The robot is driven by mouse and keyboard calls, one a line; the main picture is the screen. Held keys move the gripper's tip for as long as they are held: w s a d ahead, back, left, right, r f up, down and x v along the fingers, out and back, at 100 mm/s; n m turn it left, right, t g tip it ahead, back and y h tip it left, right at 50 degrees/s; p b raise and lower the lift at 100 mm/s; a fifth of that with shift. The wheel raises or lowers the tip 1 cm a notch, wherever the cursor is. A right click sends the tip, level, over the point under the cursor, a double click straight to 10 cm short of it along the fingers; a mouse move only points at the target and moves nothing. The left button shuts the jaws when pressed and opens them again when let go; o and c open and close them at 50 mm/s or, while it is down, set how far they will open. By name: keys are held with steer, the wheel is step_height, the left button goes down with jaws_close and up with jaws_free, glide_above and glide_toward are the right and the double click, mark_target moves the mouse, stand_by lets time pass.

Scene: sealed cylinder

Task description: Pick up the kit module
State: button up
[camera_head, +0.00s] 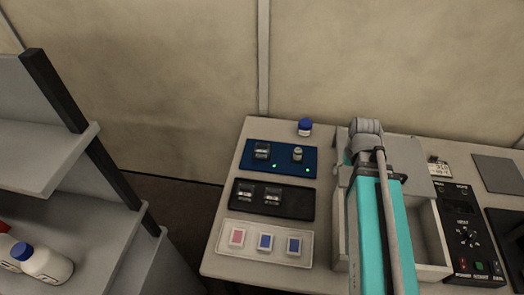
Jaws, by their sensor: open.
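No object is plainly marked as the kit module. Small dark module-like blocks with pale parts sit on two panels: one block (262,150) on the blue panel (280,160), and two, a left one (245,193) and a right one (272,195), on the black panel (290,205). My arm reaches over the table, right of these panels. My gripper cannot be made out; my arm's links hide the area under them.
A pale tray (228,250) holds one red and two blue-marked pieces. A blue-capped jar (305,127) stands at the table's back. A grey open box (433,240) lies partly behind my arm. A black control panel (461,225) is at right; shelves (40,150) with bottles stand left.

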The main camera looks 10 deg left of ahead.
steer(key=w+a+r+n+p, duration=0.2)
steer(key=w+a+n, duration=0.65)
steer(key=a, duration=0.55)
steer(key=r+n+p, duration=0.1)
steer(key=n, duration=0.7)
glide_above(262, 145)
steer(key=shift+w+a+r, duration=0.1)
steer(key=shift+w+r, duration=0.05)
steer(key=shift+w, duration=0.25)
step_height(262, 145, down, 9)
steer(key=b, duration=0.8)
steer(key=shift+r, duration=0.15)
steer(key=shift+b, duration=0.4)
steer(key=f+b, duration=0.2)
steer(key=f, duration=0.1)
steer(key=shift+s+b, duration=0.3)
steer(key=shift+b, duration=0.1)
steer(key=shift+f+b, duration=1.05)
steer(key=shift+f, duration=0.05)
